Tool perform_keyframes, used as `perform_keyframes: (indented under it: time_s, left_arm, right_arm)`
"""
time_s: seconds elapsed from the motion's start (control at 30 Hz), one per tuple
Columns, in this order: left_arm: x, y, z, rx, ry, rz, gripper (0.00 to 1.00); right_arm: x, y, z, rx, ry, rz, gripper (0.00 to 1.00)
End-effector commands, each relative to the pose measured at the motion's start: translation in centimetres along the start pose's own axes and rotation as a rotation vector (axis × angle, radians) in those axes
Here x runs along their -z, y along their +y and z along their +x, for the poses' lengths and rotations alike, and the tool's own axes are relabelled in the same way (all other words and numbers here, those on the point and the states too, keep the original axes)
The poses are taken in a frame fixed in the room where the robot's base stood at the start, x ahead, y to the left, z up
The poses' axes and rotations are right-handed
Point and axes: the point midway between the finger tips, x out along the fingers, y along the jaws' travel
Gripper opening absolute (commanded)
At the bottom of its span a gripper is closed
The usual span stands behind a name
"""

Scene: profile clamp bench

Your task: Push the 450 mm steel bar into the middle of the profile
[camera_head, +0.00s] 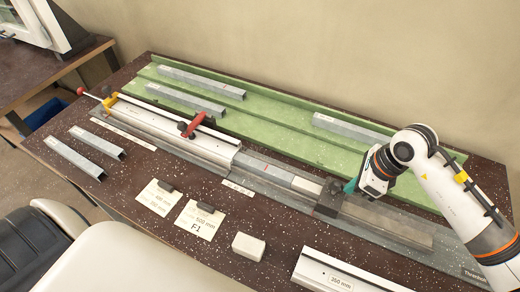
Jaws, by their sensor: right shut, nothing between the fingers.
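The long pale profile (162,122) lies in the clamp bench, running from upper left to lower right, with a red-handled clamp (192,125) on it. A grey steel bar (264,166) lies in line with it, at its right end; I cannot read a length on it. A lighter short piece (306,186) follows, then a dark block (331,197). My right gripper (351,187) is shut and empty, its teal fingertips low beside the dark block; whether they touch it is unclear. My left gripper is not in view.
Green racks (285,122) behind hold several grey channel pieces. Two loose channels (84,155) lie at the front left. Paper cards (199,219), a pale block (248,246) and a profile labelled 350 mm (335,278) lie along the front. A dark chair stands at the lower left.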

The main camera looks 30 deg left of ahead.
Motion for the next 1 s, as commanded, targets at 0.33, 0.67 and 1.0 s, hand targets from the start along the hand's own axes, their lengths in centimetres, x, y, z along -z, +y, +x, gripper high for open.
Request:
perform_keyframes:
  time_s: [0.33,0.67,1.0]
  left_arm:
    - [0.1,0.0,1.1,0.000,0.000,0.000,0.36]
    - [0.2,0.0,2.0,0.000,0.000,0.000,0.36]
    - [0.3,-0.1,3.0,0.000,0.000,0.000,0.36]
  right_arm:
    - [2.7,0.0,0.9,-0.001,0.005,-0.004,0.00]
    - [5.1,-0.1,1.7,-0.001,0.006,-0.004,0.00]
    - [7.5,0.0,2.5,-0.002,0.006,-0.004,0.00]
